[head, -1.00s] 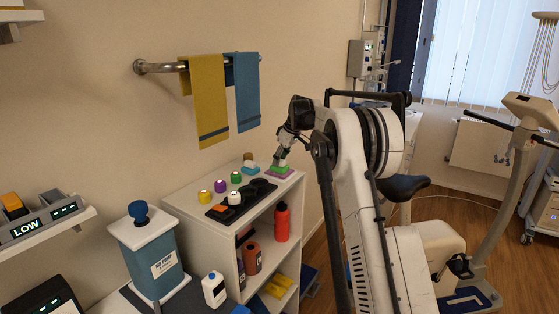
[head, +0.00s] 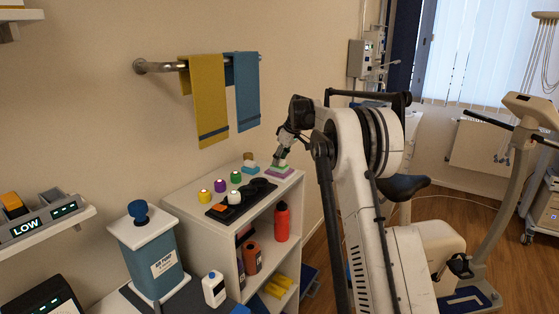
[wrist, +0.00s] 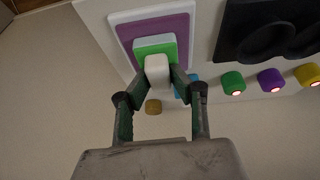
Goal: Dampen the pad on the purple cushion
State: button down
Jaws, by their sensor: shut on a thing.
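The purple cushion (head: 287,174) lies in a white-rimmed tray at the right end of the white shelf unit's top. It also shows in the wrist view (wrist: 180,28). A block with a green body (wrist: 143,47), a pale layer and a white handle (wrist: 157,69) is over the cushion. My gripper (wrist: 158,78) is shut on the white handle. In the head view my gripper (head: 279,159) reaches down to the block from above. The block's underside is hidden, so I cannot tell whether it touches the cushion.
A black tray (head: 262,186) and several coloured knobs (wrist: 233,83) are close by. Towels (head: 209,100) hang on the wall rail.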

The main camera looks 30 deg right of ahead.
jog(key=shift+r+p, duration=1.8)
jog(key=shift+r, duration=1.7)
